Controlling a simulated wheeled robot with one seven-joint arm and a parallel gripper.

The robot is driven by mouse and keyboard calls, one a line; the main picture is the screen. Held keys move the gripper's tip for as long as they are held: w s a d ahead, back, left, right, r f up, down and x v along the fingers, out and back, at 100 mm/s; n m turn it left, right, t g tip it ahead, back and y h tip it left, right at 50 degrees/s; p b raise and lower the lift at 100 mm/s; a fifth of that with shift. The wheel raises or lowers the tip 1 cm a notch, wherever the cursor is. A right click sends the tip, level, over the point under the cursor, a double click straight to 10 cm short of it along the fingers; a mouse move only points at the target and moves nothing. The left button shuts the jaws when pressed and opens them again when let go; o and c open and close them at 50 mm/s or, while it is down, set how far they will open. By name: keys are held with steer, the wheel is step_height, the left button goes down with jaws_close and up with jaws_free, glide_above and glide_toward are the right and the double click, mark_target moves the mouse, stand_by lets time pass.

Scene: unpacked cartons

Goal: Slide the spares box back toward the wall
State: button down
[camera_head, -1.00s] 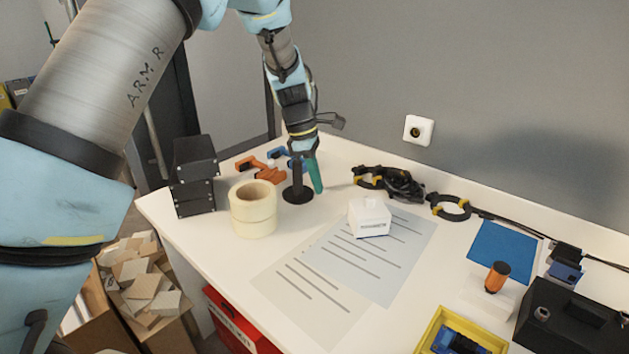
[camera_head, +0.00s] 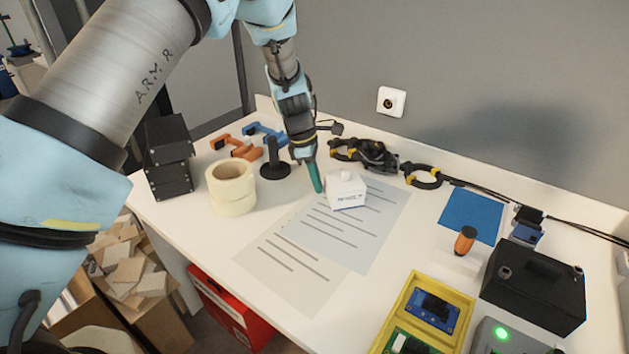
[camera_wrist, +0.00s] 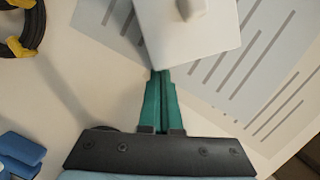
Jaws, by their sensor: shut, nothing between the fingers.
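The small white box with a knob on top and a dark label (camera_head: 346,190) stands on the printed sheets on the table; I take it for the spares box, but its label is too small to read. My gripper (camera_head: 319,191), with green fingers, is shut and empty, pointing down just left of the box. In the wrist view the box (camera_wrist: 185,42) is at the top, and my fingertips (camera_wrist: 160,72) are at its near edge. I cannot tell whether they touch it. The grey wall (camera_head: 330,60) rises behind the table.
Tape rolls (camera_head: 231,187), a black stand (camera_head: 275,163) and black boxes (camera_head: 167,157) are to the left. Black cable coils (camera_head: 364,153) lie behind the box near the wall. A yellow tray (camera_head: 395,305) and a black case (camera_head: 535,285) are front right.

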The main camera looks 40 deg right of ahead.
mark_target(329, 174)
steer(key=s+d+p, duration=0.2)
steer(key=s+d, duration=0.1)
steer(key=shift+s+d, duration=0.15)
steer(key=shift+s, duration=0.1)
steer(key=shift+w+a, duration=1.45)
steer(key=shift+w, duration=0.15)
steer(key=b+v, duration=0.1)
steer(key=v, duration=0.9)
steer(key=shift+b, duration=0.3)
